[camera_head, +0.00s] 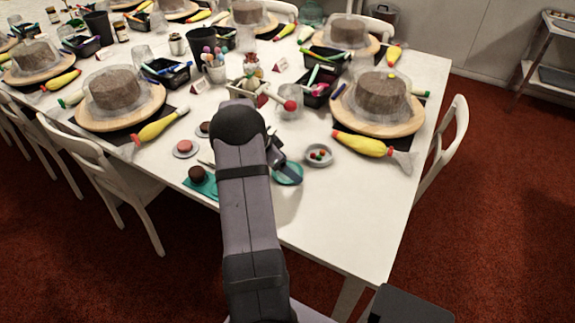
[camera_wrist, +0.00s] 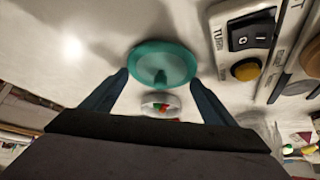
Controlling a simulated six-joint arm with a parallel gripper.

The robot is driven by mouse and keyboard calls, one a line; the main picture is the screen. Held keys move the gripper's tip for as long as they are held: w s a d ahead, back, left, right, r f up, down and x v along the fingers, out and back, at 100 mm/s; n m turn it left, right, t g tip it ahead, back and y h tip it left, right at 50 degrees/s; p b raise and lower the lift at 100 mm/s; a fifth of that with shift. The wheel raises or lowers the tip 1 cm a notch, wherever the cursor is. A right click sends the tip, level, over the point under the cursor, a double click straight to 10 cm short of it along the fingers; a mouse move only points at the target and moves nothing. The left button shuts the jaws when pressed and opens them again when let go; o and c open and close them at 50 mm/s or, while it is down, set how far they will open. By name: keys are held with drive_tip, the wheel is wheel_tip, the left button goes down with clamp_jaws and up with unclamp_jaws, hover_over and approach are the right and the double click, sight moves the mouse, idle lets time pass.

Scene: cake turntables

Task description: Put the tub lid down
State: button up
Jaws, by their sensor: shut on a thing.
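The teal tub lid (camera_head: 289,174) is a round disc over the white table (camera_head: 330,220) near its front side, partly hidden by my gripper (camera_head: 280,165) in the head view. I cannot make out the open tub.
A small bowl of coloured sweets (camera_head: 318,154) stands just right of the lid. A teal napkin with a brown cake (camera_head: 197,174) lies to the left. A covered cake on a turntable (camera_head: 380,95) and a yellow piping bag (camera_head: 360,144) are behind right. The table's front right is clear.

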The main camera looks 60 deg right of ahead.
drive_tip(key=shift+f, duration=0.2)
drive_tip(key=o, duration=1)
drive_tip(key=shift+r, duration=0.1)
drive_tip(key=shift+r, duration=0.1)
